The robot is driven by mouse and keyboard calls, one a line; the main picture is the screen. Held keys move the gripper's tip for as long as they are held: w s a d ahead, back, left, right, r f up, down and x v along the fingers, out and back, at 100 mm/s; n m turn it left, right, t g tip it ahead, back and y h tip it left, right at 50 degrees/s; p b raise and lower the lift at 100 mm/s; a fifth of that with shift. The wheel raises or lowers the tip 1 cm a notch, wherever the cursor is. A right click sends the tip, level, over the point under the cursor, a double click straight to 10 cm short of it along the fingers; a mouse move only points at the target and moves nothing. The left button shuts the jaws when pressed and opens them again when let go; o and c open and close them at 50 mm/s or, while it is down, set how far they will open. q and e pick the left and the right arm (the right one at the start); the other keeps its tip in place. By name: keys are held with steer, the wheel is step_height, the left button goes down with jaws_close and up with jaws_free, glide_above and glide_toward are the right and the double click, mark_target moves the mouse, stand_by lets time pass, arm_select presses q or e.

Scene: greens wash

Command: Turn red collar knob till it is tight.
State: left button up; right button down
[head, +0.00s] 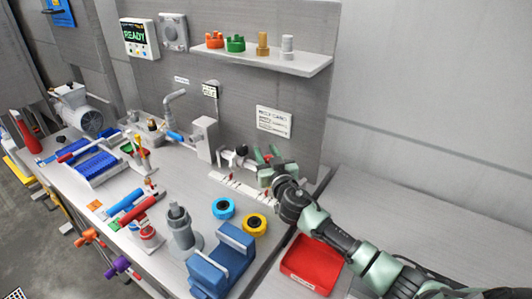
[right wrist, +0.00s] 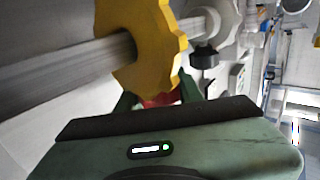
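My right gripper (head: 268,157) is at the pipe fitting at the back right of the bench. In the right wrist view its two green fingers (right wrist: 160,95) stand apart, one on each side of a red part (right wrist: 162,98), likely the collar knob. A small red patch (head: 267,158) also shows between the fingers in the head view. A yellow toothed wheel (right wrist: 150,45) on a grey pipe (right wrist: 60,75) hides much of the red part. Whether the fingers press on it is not clear. My left gripper is not in view.
A white toothed wheel (right wrist: 215,20) sits further along the pipe. A red bin (head: 312,265) stands below my right arm. Blue (head: 223,208) and yellow (head: 254,224) rings and a blue vise (head: 222,262) are on the bench front. A shelf (head: 262,58) with fittings hangs above.

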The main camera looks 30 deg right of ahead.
steer(key=shift+a+n+y, duration=0.1)
steer(key=shift+n+y, duration=0.8)
steer(key=shift+y, duration=0.3)
steer(key=n+y, duration=0.1)
steer(key=y, duration=0.1)
steer(key=a+n+y+p, duration=0.1)
steer(key=n+y, duration=0.1)
steer(key=y, duration=0.1)
steer(key=c, duration=0.9)
jaws_free()
steer(key=shift+b+v, duration=0.7)
steer(key=shift+v, duration=3.3)
